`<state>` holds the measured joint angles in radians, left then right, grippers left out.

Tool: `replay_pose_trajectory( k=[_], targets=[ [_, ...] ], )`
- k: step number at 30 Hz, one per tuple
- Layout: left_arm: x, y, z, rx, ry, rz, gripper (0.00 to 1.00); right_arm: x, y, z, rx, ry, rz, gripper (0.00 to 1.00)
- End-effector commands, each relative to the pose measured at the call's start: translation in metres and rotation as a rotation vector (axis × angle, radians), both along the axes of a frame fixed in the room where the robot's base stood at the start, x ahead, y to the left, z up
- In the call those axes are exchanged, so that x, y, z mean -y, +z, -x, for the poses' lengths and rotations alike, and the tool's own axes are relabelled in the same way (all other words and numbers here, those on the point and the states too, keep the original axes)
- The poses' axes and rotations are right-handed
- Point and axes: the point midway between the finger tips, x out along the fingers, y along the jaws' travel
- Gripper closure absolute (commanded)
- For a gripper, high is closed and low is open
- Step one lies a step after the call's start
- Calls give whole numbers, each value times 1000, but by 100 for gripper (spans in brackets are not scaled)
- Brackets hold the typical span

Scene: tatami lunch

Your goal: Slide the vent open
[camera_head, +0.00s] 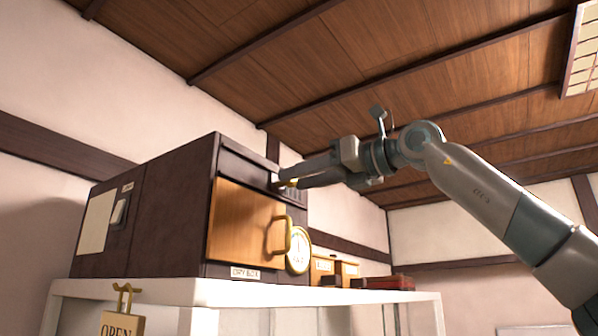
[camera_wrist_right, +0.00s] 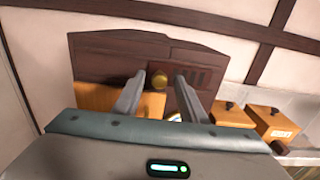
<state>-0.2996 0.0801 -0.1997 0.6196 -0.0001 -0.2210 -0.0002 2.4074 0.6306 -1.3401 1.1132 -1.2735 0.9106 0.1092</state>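The vent (camera_wrist_right: 196,76) is a dark slotted strip high on the front of a dark brown box (camera_head: 165,205), above its wooden door. A small round brass knob (camera_wrist_right: 158,81) shows at the vent in the right wrist view. My right gripper (camera_wrist_right: 160,80) is open, with one finger on each side of the knob and gaps visible between. In the head view the right gripper (camera_head: 281,184) reaches the box's upper front from the right, and its fingers partly hide the vent and knob. My left gripper is not in view.
The box stands on a white shelf (camera_head: 150,291). Its wooden door (camera_head: 238,222) has a brass handle (camera_head: 278,236). A round gold-rimmed dial (camera_head: 298,250), small wooden boxes (camera_head: 322,269) and a dark red item (camera_head: 388,283) sit to the right. An OPEN sign (camera_head: 121,326) hangs in front.

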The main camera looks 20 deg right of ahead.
Motion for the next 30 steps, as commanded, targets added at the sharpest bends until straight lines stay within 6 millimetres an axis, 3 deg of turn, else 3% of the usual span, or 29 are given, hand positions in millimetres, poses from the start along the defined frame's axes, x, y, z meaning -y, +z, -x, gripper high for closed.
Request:
replay_pose_trajectory(
  k=[13, 18, 25, 30],
  targets=[
    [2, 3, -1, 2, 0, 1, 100, -5, 0, -6, 1, 0, -1, 62],
    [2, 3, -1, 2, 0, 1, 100, -5, 0, -6, 1, 0, -1, 100],
    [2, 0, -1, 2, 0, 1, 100, -7, -1, -4, 1, 0, 0, 100],
    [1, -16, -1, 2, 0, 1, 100, -23, -4, 8, 3, 3, 1, 100]
  ],
)
